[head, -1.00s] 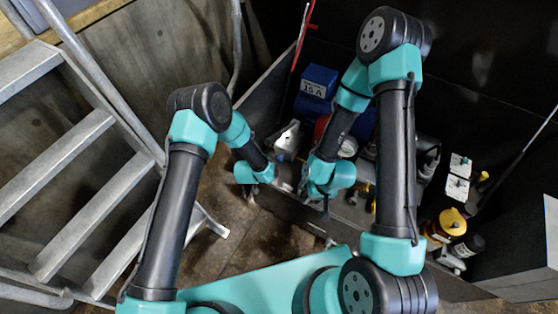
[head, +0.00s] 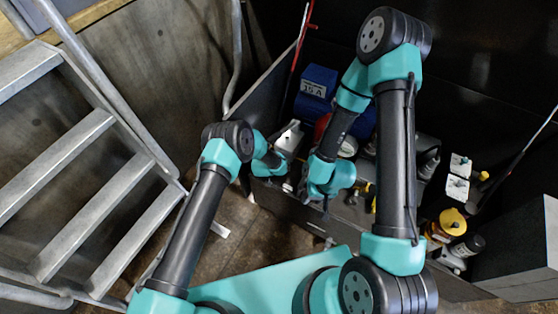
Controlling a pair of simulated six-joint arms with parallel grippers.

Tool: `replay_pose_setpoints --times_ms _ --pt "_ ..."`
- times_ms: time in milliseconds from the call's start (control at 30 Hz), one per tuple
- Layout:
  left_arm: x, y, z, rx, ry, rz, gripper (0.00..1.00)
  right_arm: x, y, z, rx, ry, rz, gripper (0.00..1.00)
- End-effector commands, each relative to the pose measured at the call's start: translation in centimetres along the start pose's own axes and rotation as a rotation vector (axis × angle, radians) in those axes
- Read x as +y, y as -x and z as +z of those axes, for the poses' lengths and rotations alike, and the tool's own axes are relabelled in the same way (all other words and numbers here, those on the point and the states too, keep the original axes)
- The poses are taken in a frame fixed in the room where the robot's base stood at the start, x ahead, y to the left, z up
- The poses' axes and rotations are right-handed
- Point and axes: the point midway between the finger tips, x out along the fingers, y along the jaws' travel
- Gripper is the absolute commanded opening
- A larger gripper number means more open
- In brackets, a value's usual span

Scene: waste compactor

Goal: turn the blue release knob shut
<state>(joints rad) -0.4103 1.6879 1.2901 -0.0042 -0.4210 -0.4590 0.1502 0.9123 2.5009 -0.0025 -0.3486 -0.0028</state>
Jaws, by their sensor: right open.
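I cannot make out the blue release knob for certain; it may be hidden behind my arms. My right gripper (head: 325,204) is low over the open compartment, near its front wall. It is small and mostly covered by my teal wrist; it is open, and I see nothing held in it. My left arm's wrist is at the compartment's left part, beside a grey-white metal part (head: 289,139). My left gripper's fingers are hidden behind the wrist.
A blue box labelled 15 A (head: 318,82) stands at the back, with a red rod (head: 302,38) beside it. Yellow fittings (head: 451,222) and white plates (head: 459,166) are at the right. A metal stair (head: 85,150) fills the left side.

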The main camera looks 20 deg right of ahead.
Motion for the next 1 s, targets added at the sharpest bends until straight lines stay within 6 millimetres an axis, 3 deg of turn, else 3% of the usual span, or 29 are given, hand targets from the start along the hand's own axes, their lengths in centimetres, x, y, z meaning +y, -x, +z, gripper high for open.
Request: replay_pose_setpoints --times_ms 467,900,1000 --pt "0.0 -0.96 0.0 0.0 0.0 0.0 0.57 0.0 0.0 0.0 0.0 0.0 0.0 0.43" --pt "0.0 -0.95 0.0 0.0 0.0 0.0 0.15 0.0 0.0 0.0 0.0 0.0 0.0 0.43" --pt "0.0 -0.95 0.0 0.0 0.0 0.0 0.1 0.0 0.0 0.0 0.0 0.0 0.0 0.43"
